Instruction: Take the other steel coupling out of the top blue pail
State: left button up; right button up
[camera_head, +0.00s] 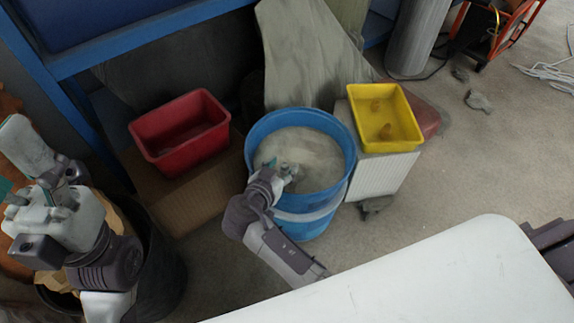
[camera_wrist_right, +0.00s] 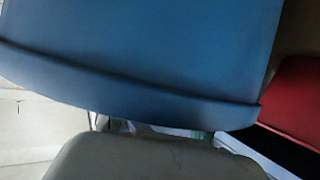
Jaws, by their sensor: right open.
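The blue pail (camera_head: 258,128) stands in the middle of the head view, with a grey, rough-looking inside. My right gripper (camera_head: 288,172) reaches over its near rim and is open, its tips over the inside. I cannot make out a steel coupling there; the gripper and grey surface blend together. In the right wrist view a blue curved wall with a thick rim (camera_wrist_right: 150,95) fills the top, close to the camera. My left gripper (camera_head: 45,192) is at the left edge, away from the pail; its jaw opening is unclear.
A red bin (camera_head: 162,158) stands on a cardboard box left of the pail. A yellow bin (camera_head: 403,142) with two small tan pieces stands on a white box to the right. A white surface (camera_head: 430,280) fills the lower right. A dark bin (camera_head: 168,255) stands below the left gripper.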

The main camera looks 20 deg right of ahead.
jog(key=shift+c, duration=0.3)
grip_shut()
jog(key=shift+r, duration=0.1)
